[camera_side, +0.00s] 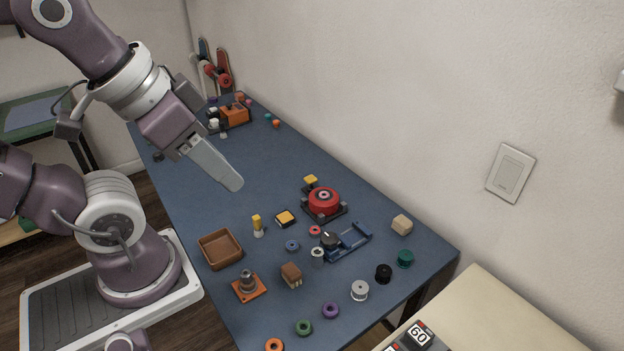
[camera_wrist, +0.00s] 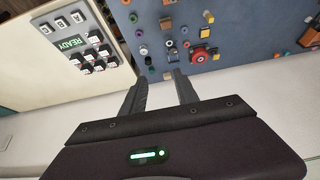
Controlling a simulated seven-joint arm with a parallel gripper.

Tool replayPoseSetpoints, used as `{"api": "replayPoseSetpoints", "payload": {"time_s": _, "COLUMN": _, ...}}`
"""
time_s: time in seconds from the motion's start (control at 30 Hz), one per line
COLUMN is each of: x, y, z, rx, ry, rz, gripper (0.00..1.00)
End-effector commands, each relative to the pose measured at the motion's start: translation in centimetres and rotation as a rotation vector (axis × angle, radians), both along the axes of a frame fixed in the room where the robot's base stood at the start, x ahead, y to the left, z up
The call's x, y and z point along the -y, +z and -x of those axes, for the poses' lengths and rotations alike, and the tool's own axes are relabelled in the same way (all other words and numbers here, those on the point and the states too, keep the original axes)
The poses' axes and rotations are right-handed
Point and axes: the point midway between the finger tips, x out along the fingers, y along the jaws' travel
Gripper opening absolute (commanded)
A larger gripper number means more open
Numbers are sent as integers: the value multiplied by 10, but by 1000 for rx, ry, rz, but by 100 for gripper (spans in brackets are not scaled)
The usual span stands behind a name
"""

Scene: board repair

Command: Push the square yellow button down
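A square yellow button (camera_side: 285,218) on a small dark base sits mid-table, left of a round red button (camera_side: 323,201). It appears in the wrist view as a yellow square (camera_wrist: 205,32) near the red button (camera_wrist: 198,56). Another yellow-topped piece (camera_side: 311,181) stands just behind the red button. My gripper (camera_side: 233,182) is in the air above the blue table, up and left of the yellow button, and touches nothing. In the wrist view my gripper's two fingers (camera_wrist: 158,78) are apart with nothing between them.
A brown tray (camera_side: 220,249), a yellow-topped peg (camera_side: 257,226), an orange-based part (camera_side: 248,287) and a blue bracket (camera_side: 347,243) stand around the button. Rings and spools lie toward the front. A keypad (camera_wrist: 78,40) sits on a pale surface. The table's middle left is clear.

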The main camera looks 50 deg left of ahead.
Motion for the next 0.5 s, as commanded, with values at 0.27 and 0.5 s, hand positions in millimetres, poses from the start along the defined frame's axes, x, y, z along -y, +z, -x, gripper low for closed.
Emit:
{"api": "replayPoseSetpoints", "payload": {"time_s": 0.27, "x": 0, "y": 0, "z": 0, "rx": 0, "ry": 0, "rz": 0, "gripper": 34}}
{"api": "replayPoseSetpoints", "payload": {"time_s": 0.5, "x": -6, "y": 24, "z": -42, "rx": -74, "ry": 97, "rz": 107, "gripper": 0}}
